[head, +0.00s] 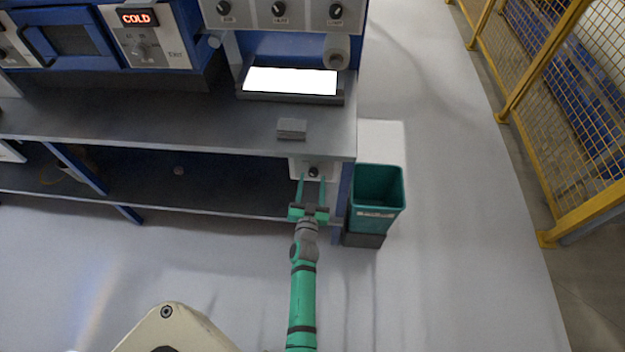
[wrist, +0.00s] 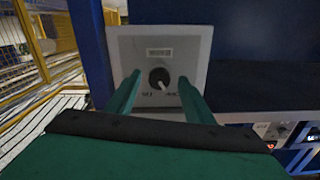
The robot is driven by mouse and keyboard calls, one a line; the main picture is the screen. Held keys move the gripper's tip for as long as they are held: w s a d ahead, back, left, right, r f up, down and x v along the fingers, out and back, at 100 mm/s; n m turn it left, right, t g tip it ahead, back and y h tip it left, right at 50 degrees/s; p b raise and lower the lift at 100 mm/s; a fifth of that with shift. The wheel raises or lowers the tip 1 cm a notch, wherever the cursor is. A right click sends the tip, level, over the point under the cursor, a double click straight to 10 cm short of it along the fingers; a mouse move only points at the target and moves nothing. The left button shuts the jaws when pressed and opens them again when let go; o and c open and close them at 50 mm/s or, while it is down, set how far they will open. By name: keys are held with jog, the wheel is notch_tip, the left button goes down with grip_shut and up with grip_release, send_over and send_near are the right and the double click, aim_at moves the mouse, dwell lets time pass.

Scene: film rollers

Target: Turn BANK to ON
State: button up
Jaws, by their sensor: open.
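My gripper (head: 311,181) is open in front of the panel, also seen in the wrist view (wrist: 158,82). Its green fingers lie either side of the knob, with visible gaps. Contact is not visible.
The bench top (head: 190,128) overhangs the panel, with a small grey block (head: 292,128) near its edge. A green bin (head: 377,190) stands close right of my gripper. A yellow mesh fence (head: 565,110) is farther right. The floor before the bench is clear.

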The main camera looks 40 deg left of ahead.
jog(key=shift+w+a, duration=0.35)
jog(key=shift+w, duration=0.25)
jog(key=shift+c, duration=0.6)
jog(key=c, duration=0.9)
jog(key=shift+c, duration=0.2)
jog(key=shift+m, duration=0.4)
jog(key=m, duration=0.5)
jog(key=shift+s+m, duration=0.1)
jog(key=shift+m, duration=0.2)
jog(key=m, duration=0.5)
jog(key=shift+a+r, duration=0.1)
jog(key=shift+m, duration=0.4)
